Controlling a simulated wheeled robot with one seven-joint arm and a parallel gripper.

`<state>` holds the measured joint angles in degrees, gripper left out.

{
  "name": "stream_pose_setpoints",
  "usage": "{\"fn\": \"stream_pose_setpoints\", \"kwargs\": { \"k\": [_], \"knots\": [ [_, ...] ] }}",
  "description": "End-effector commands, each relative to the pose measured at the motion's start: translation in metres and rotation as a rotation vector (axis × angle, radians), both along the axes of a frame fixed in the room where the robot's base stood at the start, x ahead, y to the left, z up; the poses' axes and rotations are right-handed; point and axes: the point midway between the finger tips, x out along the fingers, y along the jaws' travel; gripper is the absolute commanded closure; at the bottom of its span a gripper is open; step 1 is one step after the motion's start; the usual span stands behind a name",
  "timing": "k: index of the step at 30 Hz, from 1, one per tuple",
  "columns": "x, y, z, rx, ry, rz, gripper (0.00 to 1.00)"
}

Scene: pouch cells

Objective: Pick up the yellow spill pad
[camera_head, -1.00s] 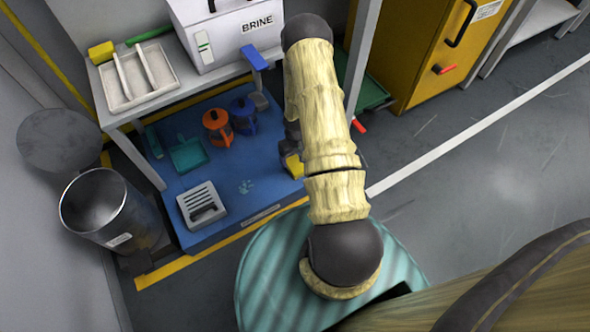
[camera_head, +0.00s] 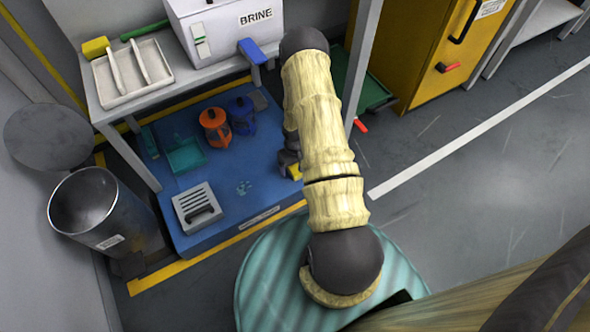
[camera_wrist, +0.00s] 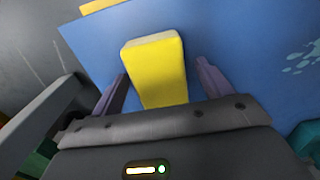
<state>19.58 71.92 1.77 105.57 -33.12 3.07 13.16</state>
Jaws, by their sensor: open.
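The yellow spill pad (camera_wrist: 157,70) is a thick yellow block in the wrist view, on the blue mat (camera_wrist: 235,38). My gripper (camera_wrist: 160,78) is open, with one purple-grey finger on each side of the pad and a gap showing on both sides. I cannot tell how far below the fingertips the pad sits. In the head view, my arm covers most of the pad, and only a bit of yellow (camera_head: 295,172) shows beside my gripper at the right edge of the mat.
An orange-lidded jug (camera_head: 214,127), a blue jug (camera_head: 241,115), a teal dustpan (camera_head: 187,155) and a grey slotted box (camera_head: 197,207) stand on the mat. A shelf leg (camera_head: 358,75) rises to the right of my arm. A metal bin (camera_head: 85,205) stands at left.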

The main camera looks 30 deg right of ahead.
Motion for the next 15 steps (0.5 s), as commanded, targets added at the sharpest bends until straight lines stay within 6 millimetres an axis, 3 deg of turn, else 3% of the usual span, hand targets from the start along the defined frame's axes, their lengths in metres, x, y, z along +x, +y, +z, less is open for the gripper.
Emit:
{"fn": "stream_pose_setpoints", "kwargs": {
  "k": [14,15],
  "knots": [
    [0.0004,-0.0003,0.0012,0.0,-0.001,0.0,0.22],
    [0.0004,-0.0003,0.0012,0.0,-0.001,0.0,0.26]
  ]
}}
